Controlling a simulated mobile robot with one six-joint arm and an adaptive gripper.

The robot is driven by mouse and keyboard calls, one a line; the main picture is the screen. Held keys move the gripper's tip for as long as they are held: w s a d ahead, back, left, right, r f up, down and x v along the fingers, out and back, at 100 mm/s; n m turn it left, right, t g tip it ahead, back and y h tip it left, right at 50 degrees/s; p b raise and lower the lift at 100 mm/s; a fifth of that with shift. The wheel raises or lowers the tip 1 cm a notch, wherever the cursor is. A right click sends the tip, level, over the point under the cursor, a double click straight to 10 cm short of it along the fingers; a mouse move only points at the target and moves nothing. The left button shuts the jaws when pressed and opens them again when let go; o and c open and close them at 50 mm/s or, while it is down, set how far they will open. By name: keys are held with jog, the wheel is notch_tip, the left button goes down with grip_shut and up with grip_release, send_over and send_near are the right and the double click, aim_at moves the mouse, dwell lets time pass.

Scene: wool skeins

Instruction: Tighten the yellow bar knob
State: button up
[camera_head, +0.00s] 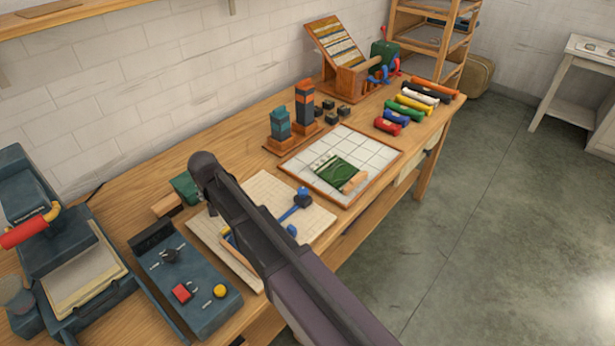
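A blue-grey control box (190,285) lies on the near left part of the bench. A dark knob (170,256) is further back on the same box. A blue and yellow thing (228,240) beside my arm is mostly hidden. I cannot tell which yellow part is the bar knob. My dark arm reaches in from the lower right across the bench. My gripper does not show.
A press with a red and yellow handle (30,230) stands at the far left. A pale mat with a blue tool (296,203) lies behind my arm. A framed tile board (378,148), colour-banded blocks (305,103) and several coloured rolls (412,105) lie further along.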

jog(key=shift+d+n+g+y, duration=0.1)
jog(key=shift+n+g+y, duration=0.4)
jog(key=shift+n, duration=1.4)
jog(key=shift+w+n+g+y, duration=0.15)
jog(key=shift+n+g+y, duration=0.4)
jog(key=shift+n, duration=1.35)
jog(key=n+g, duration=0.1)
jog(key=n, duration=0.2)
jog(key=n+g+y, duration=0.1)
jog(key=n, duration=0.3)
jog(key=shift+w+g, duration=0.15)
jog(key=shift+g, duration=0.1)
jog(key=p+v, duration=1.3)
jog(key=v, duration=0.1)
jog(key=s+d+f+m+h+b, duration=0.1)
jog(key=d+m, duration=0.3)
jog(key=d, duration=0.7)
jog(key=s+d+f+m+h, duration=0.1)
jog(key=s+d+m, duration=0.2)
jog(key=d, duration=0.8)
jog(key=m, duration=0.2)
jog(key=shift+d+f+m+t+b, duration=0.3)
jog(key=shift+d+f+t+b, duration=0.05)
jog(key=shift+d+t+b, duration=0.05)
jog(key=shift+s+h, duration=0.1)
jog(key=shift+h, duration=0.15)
